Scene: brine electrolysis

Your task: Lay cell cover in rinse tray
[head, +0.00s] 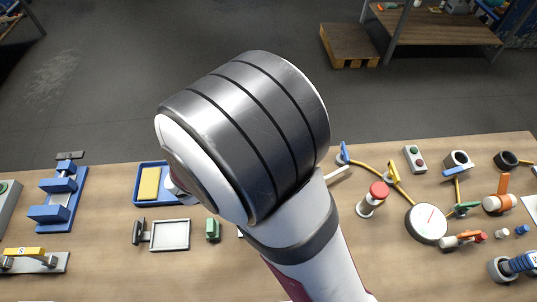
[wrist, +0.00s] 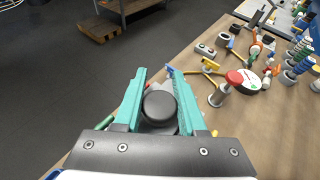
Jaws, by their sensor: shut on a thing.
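In the wrist view my gripper (wrist: 157,74) has its two teal fingers on either side of a dark grey round piece (wrist: 159,104), which looks like the cell cover's knob. A wider grey part shows just below it; the rest of the cover is hidden by the fingers and gripper body. In the head view my own arm hides the gripper and what it holds. A blue tray (head: 138,199) with a yellow block (head: 149,183) in it lies left of my arm; it may be the rinse tray. I cannot tell how high the held piece is.
A small grey square plate or frame (head: 170,235) and a green block (head: 212,229) lie near my arm. Right of it stand a red-topped cylinder (head: 373,198), a round gauge (head: 427,223) and yellow piping (head: 398,185). A blue fixture (head: 62,198) stands far left.

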